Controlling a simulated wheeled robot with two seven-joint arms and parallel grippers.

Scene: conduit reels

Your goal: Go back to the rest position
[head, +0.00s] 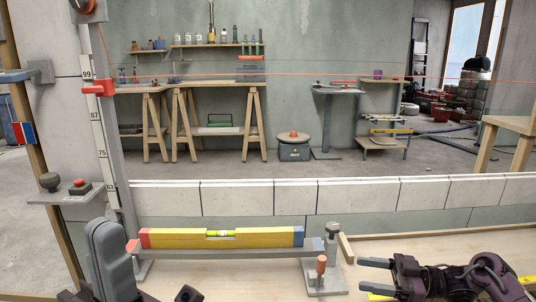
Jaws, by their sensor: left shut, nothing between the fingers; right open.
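My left gripper (104,232) is at the lower left, pointing up, shut and empty. It stands near the red left end of a yellow spirit level (175,239) and is apart from it as far as I can tell. My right gripper (362,275) is at the lower right, pointing left. Its two fingers are spread, with nothing between them.
The level lies on a grey rail (220,252) beside a clamp stand (325,277) with an orange knob. A low block wall (345,196) runs across behind. A marked post (98,130) carries a red slider (98,88); a taut orange line crosses the view.

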